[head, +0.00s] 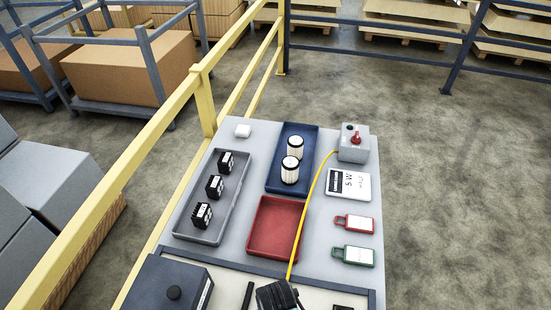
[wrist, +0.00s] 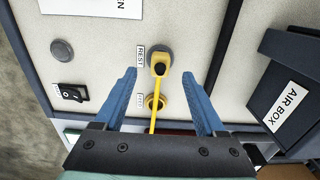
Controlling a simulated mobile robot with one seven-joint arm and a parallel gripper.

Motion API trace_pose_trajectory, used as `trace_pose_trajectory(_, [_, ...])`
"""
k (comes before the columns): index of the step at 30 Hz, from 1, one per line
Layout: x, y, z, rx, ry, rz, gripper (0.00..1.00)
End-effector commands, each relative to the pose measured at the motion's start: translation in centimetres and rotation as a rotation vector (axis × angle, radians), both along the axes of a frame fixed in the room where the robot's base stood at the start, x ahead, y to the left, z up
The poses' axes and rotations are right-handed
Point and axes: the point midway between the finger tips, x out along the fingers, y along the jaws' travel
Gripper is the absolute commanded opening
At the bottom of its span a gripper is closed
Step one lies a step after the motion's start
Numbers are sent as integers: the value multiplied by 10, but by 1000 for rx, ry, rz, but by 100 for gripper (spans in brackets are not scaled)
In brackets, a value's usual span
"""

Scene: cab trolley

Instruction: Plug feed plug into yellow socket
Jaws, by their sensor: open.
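The feed plug (wrist: 160,63), yellow with a dark centre, sits at the grey socket (wrist: 158,50) beside the label REST in the wrist view. Its yellow cable (wrist: 154,122) runs toward the bottom of the picture, across the yellow socket (wrist: 150,102). The yellow socket is a ring on the same pale panel, with a small label beside it, and the cable partly hides it. My gripper (wrist: 160,73) is open, its blue fingers on either side of the plug and apart from it. How deep the plug sits cannot be told.
A black rocker switch (wrist: 72,92) and a grey round button (wrist: 62,50) are on the panel (wrist: 105,50). A dark AIR BOX (wrist: 282,55) juts out at right. In the head view, the cable (head: 316,195) rises to a grey box (head: 345,150); trays (head: 254,246) cover the trolley top.

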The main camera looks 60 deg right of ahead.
Motion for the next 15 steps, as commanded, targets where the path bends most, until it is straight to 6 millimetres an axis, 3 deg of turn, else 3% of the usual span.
trace_pose_trajectory(1, [0, 0, -15, 0, 0, 0, 72])
trace_pose_trajectory(6, [0, 0, -35, 1, 1, 0, 72])
trace_pose_trajectory(15, [1, 0, -45, 0, 0, 0, 72])
